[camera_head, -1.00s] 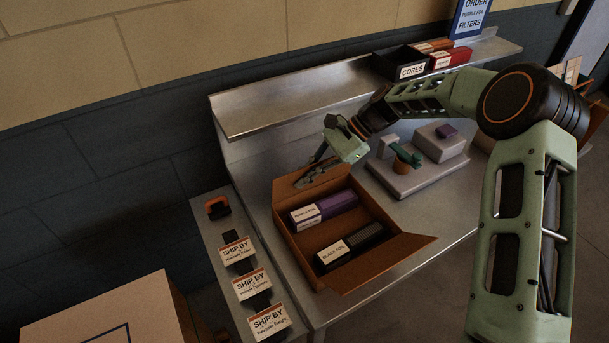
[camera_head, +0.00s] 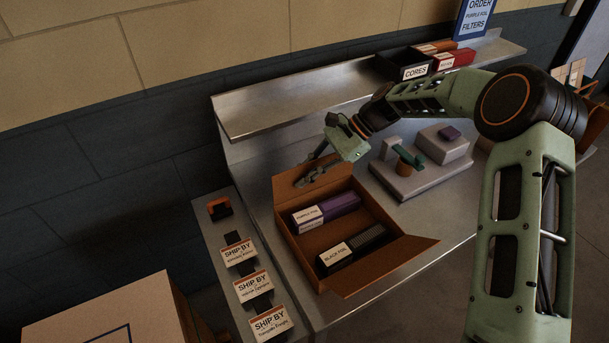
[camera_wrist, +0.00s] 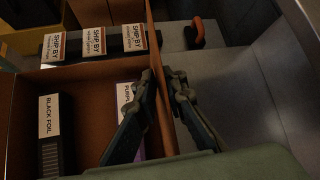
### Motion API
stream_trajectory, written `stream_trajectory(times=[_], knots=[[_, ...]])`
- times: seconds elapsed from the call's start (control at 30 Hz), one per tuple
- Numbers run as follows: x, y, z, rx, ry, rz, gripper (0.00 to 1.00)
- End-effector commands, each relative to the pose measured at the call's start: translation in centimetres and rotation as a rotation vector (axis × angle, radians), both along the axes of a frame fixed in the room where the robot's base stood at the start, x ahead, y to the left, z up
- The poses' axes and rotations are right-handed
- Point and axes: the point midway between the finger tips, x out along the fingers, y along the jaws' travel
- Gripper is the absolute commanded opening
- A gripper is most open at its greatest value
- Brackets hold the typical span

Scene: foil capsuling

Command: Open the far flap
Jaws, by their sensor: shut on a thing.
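The open cardboard box (camera_head: 366,275) stands on the metal bench and holds a purple foil carton (camera_head: 325,208) and a black foil carton (camera_head: 352,248). Its far flap (camera_head: 284,190) stands up along the back edge, partly hidden by my gripper (camera_head: 305,180). In the wrist view, the thin flap (camera_wrist: 153,45) runs between the two fingers of my gripper (camera_wrist: 161,80), which is shut on it. The black foil carton (camera_wrist: 55,130) and part of the purple one (camera_wrist: 124,96) show left of the flap.
Several SHIP BY cards (camera_head: 254,287) stand on a ledge left of the box. A grey device (camera_head: 415,180) sits right of it. A shelf (camera_head: 290,105) with a CORES bin (camera_head: 405,65) runs behind. A closed carton (camera_head: 110,315) is at lower left.

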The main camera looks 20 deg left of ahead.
Motion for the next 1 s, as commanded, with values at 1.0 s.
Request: stream_trajectory(times=[1.0], knots=[[0.41,0.47,0.23,0.01,-0.01,-0.011,0.2]])
